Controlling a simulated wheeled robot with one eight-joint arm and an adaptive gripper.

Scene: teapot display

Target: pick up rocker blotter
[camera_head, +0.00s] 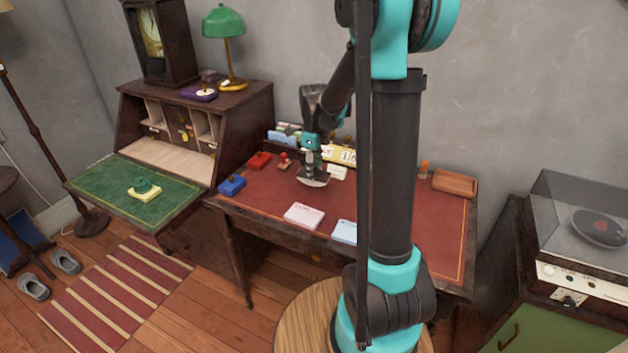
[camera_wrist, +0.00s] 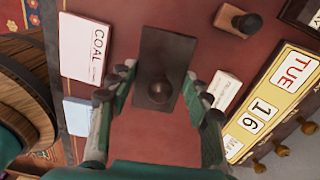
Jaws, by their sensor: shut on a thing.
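The rocker blotter shows in the wrist view (camera_wrist: 155,55) as a dark rectangular block with a round knob on top. In the head view the blotter (camera_head: 314,181) is at the end of my gripper (camera_head: 311,165), over the red desk top (camera_head: 265,200), its pale curved underside partly showing. In the wrist view my gripper (camera_wrist: 160,78) has its green-grey fingers on both long sides of the blotter, shut on it. I cannot tell if the blotter is clear of the desk.
A pad marked COAL (camera_head: 303,216) and a pale blue pad (camera_head: 344,231) lie near the front edge. A stamp (camera_head: 284,160), red box (camera_head: 259,160), blue box (camera_head: 232,185), white card (camera_head: 337,172) and yellow calendar (camera_wrist: 275,105) are nearby.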

